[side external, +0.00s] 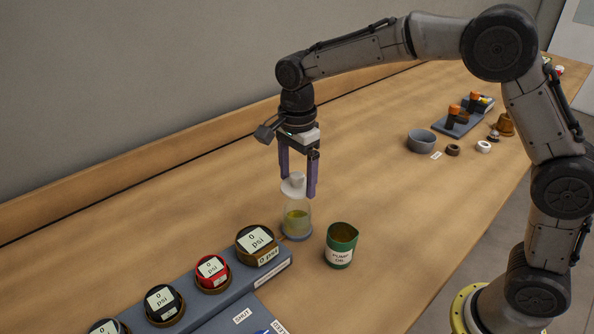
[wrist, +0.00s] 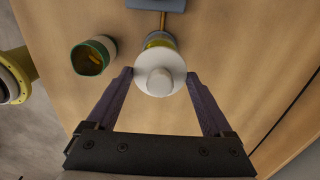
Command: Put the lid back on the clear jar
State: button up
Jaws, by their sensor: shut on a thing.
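The white lid (side external: 293,186), with a round knob on top, is at the mouth of the clear jar (side external: 297,220). The jar stands upright and holds yellow-green liquid. My gripper (side external: 299,192) points down, its two purple fingers shut on the lid. In the wrist view the lid (wrist: 160,60) sits between the fingertips (wrist: 160,75) and covers most of the jar (wrist: 160,40). The lid looks slightly tilted in the side view. I cannot tell whether it touches the jar's rim; the contact is hidden.
A green pump oil cup (side external: 341,246) stands close to the jar's right. A blue-grey gauge panel (side external: 238,291) with several psi gauges lies at front left. A grey bowl (side external: 421,141) and small parts sit at the back right. The table behind the jar is clear.

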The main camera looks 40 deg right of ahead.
jog(key=shift+f, duration=2.35)
jog(key=shift+f, duration=0.15)
dwell(0.5)
jog(key=o, duration=1.1)
jog(key=shift+r, duration=3.5)
